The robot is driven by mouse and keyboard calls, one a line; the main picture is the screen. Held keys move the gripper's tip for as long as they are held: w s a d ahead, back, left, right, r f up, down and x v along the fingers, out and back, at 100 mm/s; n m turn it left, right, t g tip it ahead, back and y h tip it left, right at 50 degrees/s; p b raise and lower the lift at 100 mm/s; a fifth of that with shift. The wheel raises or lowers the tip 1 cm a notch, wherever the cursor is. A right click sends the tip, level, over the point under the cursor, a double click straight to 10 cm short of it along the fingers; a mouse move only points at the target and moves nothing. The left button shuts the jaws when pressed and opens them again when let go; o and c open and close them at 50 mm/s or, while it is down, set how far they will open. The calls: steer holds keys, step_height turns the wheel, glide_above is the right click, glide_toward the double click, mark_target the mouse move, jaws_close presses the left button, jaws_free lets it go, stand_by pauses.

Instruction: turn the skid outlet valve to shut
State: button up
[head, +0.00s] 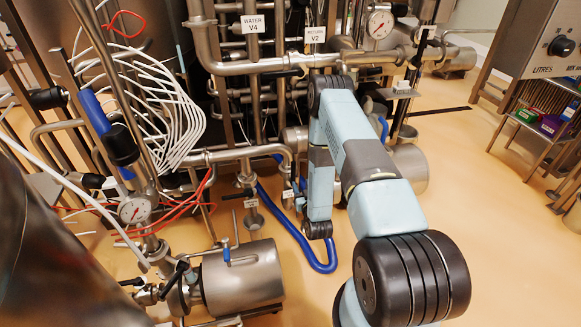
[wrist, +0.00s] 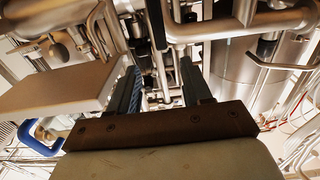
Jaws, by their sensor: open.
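My gripper (wrist: 160,85) shows in the wrist view with its two dark fingers spread apart. Nothing is held between them; pipes and fittings lie beyond the gap. In the head view my arm reaches into the pipework and I cannot make out the fingers. I cannot tell for certain which fitting is the skid outlet valve. A valve with a black lever (head: 178,272) sits at the lower left, beside a steel cylinder (head: 250,275). Another valve body (head: 247,182) hangs on the horizontal pipe above, with a small white tag (head: 251,203), too small to read.
Signs read WATER V4 (head: 253,24) and RETURN V2 (head: 314,35). A blue hose (head: 300,240) lies on the floor by my arm. White cables (head: 165,110) hang at left. A grey plate (wrist: 65,88) is close to the left finger.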

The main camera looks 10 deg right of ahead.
mark_target(293, 167)
steer(key=w, duration=1.3)
steer(key=shift+w, duration=0.3)
steer(key=shift+c, duration=0.2)
jaws_close()
steer(key=shift+a, duration=0.5)
steer(key=shift+d, duration=0.25)
